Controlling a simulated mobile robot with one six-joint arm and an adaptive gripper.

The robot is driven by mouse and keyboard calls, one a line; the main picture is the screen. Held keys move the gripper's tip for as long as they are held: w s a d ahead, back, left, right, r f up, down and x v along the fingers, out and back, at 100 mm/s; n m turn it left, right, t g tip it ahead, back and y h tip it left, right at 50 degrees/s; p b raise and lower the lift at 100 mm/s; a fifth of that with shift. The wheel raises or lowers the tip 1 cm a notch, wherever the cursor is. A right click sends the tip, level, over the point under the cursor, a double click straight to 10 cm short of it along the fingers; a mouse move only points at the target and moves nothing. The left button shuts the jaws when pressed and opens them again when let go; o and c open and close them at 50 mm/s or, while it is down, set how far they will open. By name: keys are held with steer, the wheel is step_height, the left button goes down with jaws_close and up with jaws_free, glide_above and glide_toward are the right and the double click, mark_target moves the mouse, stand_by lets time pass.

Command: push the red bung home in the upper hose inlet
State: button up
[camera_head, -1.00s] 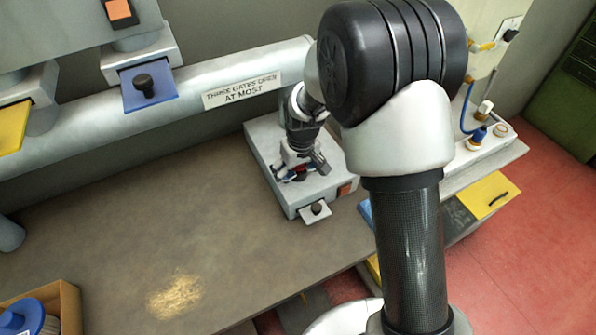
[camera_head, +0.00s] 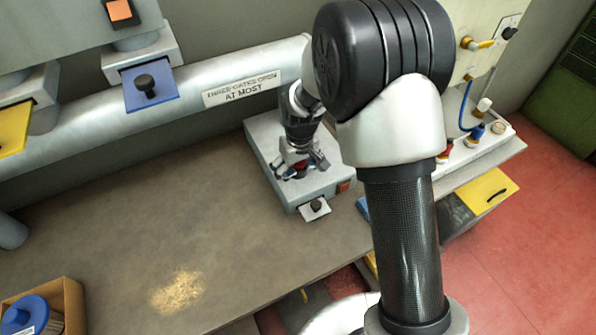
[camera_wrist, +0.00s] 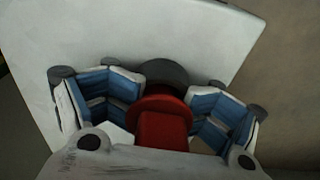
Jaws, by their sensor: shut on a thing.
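The red bung (camera_wrist: 160,128) is between the blue-padded fingers of my gripper (camera_wrist: 165,115) in the wrist view. It has a round flange and a blocky grip. A dark grey round rim (camera_wrist: 166,73) shows just behind it against a pale surface; it may be the hose inlet, and how far the bung sits in it is hidden. In the head view my gripper (camera_head: 300,168) is shut on the bung, low over the top of a pale grey box (camera_head: 268,140) on the bench. The bung shows there only as a small patch of red.
A small plate with a black knob (camera_head: 315,207) juts from the box's front. A large pipe (camera_head: 190,100) runs behind. A cardboard box (camera_head: 70,300) stands at front left. Fittings (camera_head: 477,132) stand at right.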

steer(key=o, duration=2.1)
steer(key=shift+s+d+f, duration=0.1)
steer(key=shift+s+f, duration=0.25)
steer(key=shift+f, duration=0.2)
steer(key=shift+s+d+f, duration=0.1)
steer(key=shift+s+f, duration=0.2)
steer(key=shift+f, duration=0.2)
steer(key=shift+c, duration=0.2)
steer(key=r, duration=0.9)
steer(key=shift+w, duration=0.3)
steer(key=shift+r, duration=0.4)
steer(key=shift+s+d+r, duration=0.1)
steer(key=shift+r, duration=0.15)
steer(key=s+d+r+m+t, duration=0.1)
steer(key=s+d+r, duration=0.2)
steer(key=s+r, duration=0.35)
steer(key=s+d+r+m+t, duration=0.1)
steer(key=s+d+r, duration=0.2)
steer(key=s+r, duration=0.3)
steer(key=s+d+r+m, duration=0.1)
steer(key=s+d+r, duration=0.1)
steer(key=s, duration=0.4)
steer(key=s+d+r+m+t, duration=0.1)
steer(key=s, duration=0.6)
steer(key=shift+d+r+m, duration=0.3)
steer(key=shift+d+r, duration=0.05)
steer(key=shift+r, duration=0.05)
